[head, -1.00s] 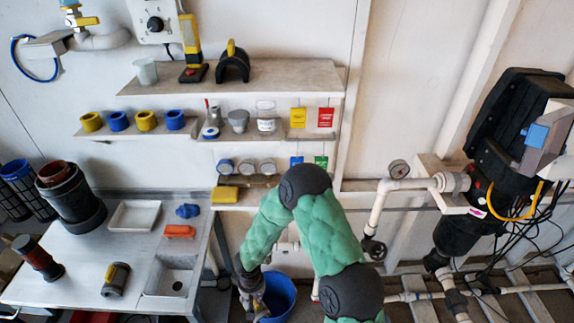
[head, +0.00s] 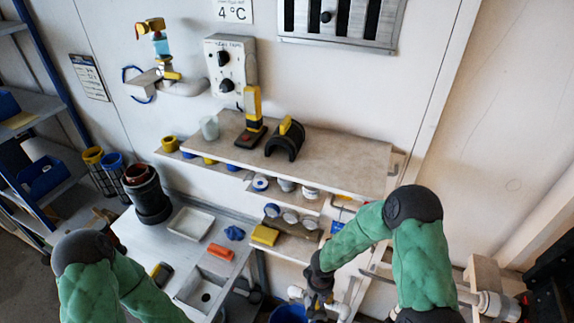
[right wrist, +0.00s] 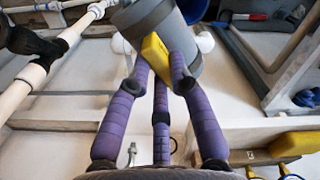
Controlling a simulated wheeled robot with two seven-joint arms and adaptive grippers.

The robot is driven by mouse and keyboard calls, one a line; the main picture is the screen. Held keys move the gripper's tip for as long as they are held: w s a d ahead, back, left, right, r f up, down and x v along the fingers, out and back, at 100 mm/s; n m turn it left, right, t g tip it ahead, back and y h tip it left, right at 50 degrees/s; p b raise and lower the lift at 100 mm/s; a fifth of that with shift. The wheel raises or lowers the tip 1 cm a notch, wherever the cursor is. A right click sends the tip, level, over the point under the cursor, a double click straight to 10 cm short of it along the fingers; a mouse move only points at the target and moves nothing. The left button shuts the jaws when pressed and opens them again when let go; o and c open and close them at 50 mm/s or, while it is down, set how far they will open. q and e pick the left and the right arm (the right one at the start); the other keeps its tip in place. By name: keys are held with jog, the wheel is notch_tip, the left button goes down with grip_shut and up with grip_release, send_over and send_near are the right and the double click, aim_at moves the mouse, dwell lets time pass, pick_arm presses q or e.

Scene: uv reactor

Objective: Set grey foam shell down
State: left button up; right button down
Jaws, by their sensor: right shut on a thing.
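The grey foam shell (right wrist: 158,22) is a thick grey curved piece with a yellow grip block (right wrist: 157,54), at the top of the right wrist view. My right gripper (right wrist: 160,70) has its purple fingers shut on the yellow block. In the head view my right gripper (head: 318,292) is low, right of the workbench and in front of the shelves; the shell is hard to make out there. My left arm enters at lower left, with its gripper out of view.
A black shell with a yellow grip (head: 285,141) stands on the top shelf (head: 345,163), beside a yellow-and-black device (head: 252,118). The shelf's right part is clear. The workbench (head: 152,240) holds a white tray (head: 191,222) and a black pot (head: 149,203). A blue bucket (head: 287,314) is below.

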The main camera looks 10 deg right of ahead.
notch_tip(320, 180, up, 6)
jog(key=p, duration=0.5)
jog(key=shift+w+d+r, duration=0.1)
jog(key=shift+r, duration=0.05)
